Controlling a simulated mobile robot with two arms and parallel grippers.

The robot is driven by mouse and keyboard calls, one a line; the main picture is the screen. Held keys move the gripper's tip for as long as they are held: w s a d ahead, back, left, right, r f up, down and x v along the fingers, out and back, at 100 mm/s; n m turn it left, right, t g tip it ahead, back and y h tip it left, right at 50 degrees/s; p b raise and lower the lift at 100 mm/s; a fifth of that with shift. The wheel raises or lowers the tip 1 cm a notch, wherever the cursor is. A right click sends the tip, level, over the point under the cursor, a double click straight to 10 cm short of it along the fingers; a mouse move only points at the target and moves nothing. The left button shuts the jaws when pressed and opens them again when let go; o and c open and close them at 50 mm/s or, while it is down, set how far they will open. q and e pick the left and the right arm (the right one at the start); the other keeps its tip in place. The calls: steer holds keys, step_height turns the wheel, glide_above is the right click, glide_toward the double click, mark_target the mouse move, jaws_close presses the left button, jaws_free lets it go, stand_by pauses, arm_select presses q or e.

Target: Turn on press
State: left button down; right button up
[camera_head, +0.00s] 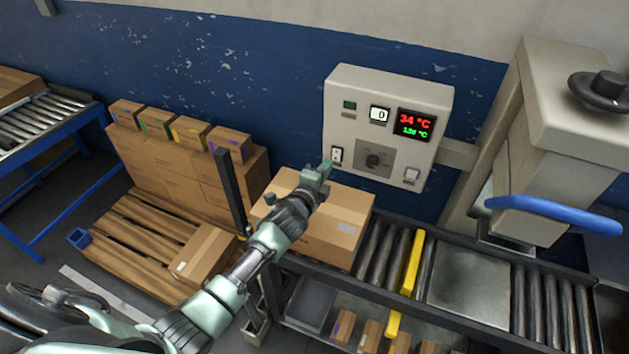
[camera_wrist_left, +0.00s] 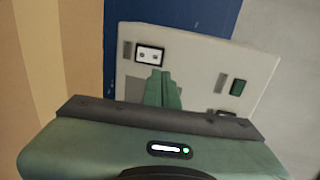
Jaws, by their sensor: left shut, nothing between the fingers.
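The grey control box (camera_head: 388,125) is on the wall side above the roller conveyor. My left gripper (camera_head: 322,168) is shut and empty, just beside the rocker switch. In the left wrist view the shut fingertips (camera_wrist_left: 163,82) are just below the switch (camera_wrist_left: 149,54); contact cannot be told. My right gripper is not in view.
The press (camera_head: 557,110) with its blue handle (camera_head: 555,213) stands at the right. A cardboard box (camera_head: 318,222) lies on the conveyor (camera_head: 380,250) beneath my left forearm. Boxes and a wooden pallet (camera_head: 140,230) are at the left. A yellow bar (camera_head: 412,263) crosses the rollers.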

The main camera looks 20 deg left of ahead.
arm_select(q)
steer(key=s+r, duration=0.2)
steer(key=s, duration=0.4)
steer(key=shift+a+r+b, duration=0.25)
steer(key=shift+a+b, duration=0.15)
steer(key=shift+b, duration=0.05)
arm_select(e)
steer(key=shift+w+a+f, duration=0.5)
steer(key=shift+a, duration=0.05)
arm_select(q)
steer(key=shift+s, duration=0.2)
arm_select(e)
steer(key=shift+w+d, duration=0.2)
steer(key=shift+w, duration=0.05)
